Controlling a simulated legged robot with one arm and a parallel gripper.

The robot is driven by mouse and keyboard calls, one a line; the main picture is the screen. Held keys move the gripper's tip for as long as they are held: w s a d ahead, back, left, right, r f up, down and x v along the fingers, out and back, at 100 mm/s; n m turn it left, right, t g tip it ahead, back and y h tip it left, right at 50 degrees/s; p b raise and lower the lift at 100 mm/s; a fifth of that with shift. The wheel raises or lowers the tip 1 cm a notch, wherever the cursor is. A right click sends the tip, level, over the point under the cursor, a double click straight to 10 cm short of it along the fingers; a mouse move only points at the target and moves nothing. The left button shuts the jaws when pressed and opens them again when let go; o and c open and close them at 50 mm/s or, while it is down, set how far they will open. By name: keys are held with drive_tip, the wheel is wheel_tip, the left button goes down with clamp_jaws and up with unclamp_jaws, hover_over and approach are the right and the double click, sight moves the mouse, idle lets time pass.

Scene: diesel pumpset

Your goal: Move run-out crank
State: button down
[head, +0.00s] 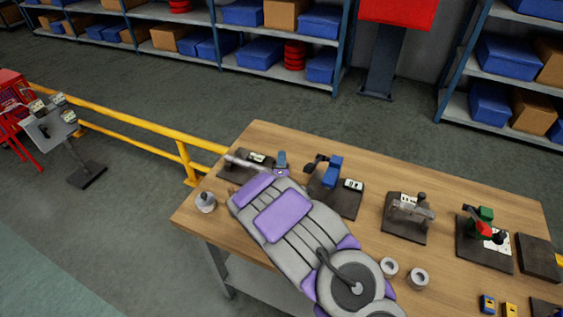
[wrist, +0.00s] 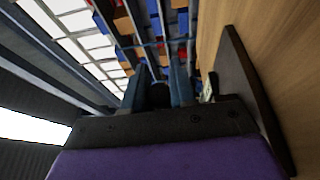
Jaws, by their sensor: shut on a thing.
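My gripper (head: 281,160) is at the far left part of the workbench, by the leftmost dark plate (head: 232,172). In the wrist view its two blue-grey fingers (wrist: 156,84) are shut on a dark round knob (wrist: 160,96). A silver bar (head: 240,162) and a white label (head: 257,157) show on that plate. I cannot tell for sure whether the bar is the crank arm, as my grey and purple arm hides part of the plate. In the wrist view a dark plate edge (wrist: 246,95) runs close on the right.
The wooden bench (head: 300,145) also holds a blue fixture (head: 333,170) just right of my gripper, a grey lever fixture (head: 410,208) and a red-green one (head: 481,222). A small grey knob piece (head: 205,202) stands at the left edge. A yellow rail (head: 140,122) runs behind.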

drive_tip(key=shift+s+f, duration=0.1)
drive_tip(key=shift+f, duration=0.1)
drive_tip(key=shift+s+a+n+t, duration=0.1)
drive_tip(key=shift+s+n+t, duration=0.15)
drive_tip(key=shift+t, duration=0.35)
drive_tip(key=shift+s+r+n+t+b, duration=0.15)
drive_tip(key=shift+n+t+b, duration=0.1)
drive_tip(key=shift+t+b, duration=0.05)
drive_tip(key=c, duration=1.1)
unclamp_jaws()
drive_tip(key=shift+c, duration=0.2)
drive_tip(key=shift+o, duration=0.8)
drive_tip(key=shift+r, duration=0.1)
